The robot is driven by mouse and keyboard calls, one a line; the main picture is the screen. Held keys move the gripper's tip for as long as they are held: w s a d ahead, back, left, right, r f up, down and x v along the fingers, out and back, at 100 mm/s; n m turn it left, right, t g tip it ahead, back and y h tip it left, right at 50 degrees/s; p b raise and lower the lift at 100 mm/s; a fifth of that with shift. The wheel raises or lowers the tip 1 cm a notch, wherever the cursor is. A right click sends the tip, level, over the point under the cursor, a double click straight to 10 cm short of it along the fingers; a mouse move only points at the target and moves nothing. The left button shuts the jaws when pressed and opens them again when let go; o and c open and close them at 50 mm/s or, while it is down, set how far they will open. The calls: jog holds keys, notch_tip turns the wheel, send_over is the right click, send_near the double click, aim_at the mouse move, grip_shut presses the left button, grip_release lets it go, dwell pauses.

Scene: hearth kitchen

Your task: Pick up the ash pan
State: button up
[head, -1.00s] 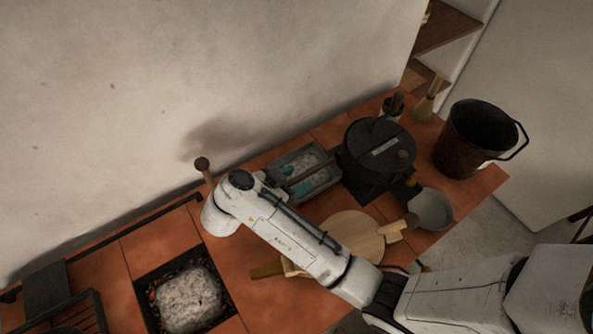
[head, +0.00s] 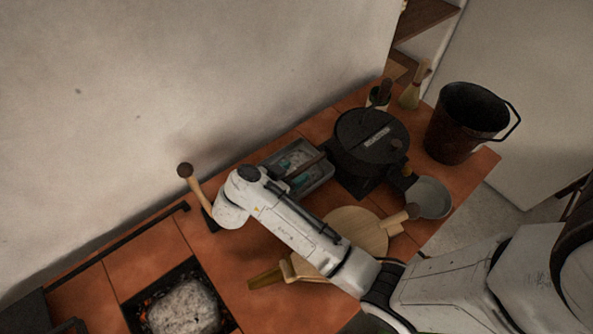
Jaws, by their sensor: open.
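I cannot tell for certain which thing is the ash pan. A grey rectangular pan (head: 318,182) with pale grey and teal contents sits behind my arm, against the wall side of the counter. A round grey pan (head: 430,198) lies at the counter's right front edge, beside the dark pot. My white arm reaches from the lower right across the counter, its far bend left of the rectangular pan. My gripper does not show; whatever lies beyond that bend is hidden by the arm.
A lidded black pot (head: 368,145) and dark bucket (head: 467,125) stand right. A round wooden board (head: 357,230) lies beside my arm. A knobbed wooden handle (head: 192,182) rises left of it. A fire pit (head: 185,305) glows at lower left. Some tiled counter (head: 150,250) is clear.

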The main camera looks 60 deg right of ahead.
aim_at(302, 168)
jog(key=x, duration=0.4)
jog(key=shift+w+d+f, duration=0.1)
jog(key=shift+d+f, duration=0.05)
jog(key=shift+f, duration=0.05)
grip_shut()
dwell(0.3)
dwell(0.4)
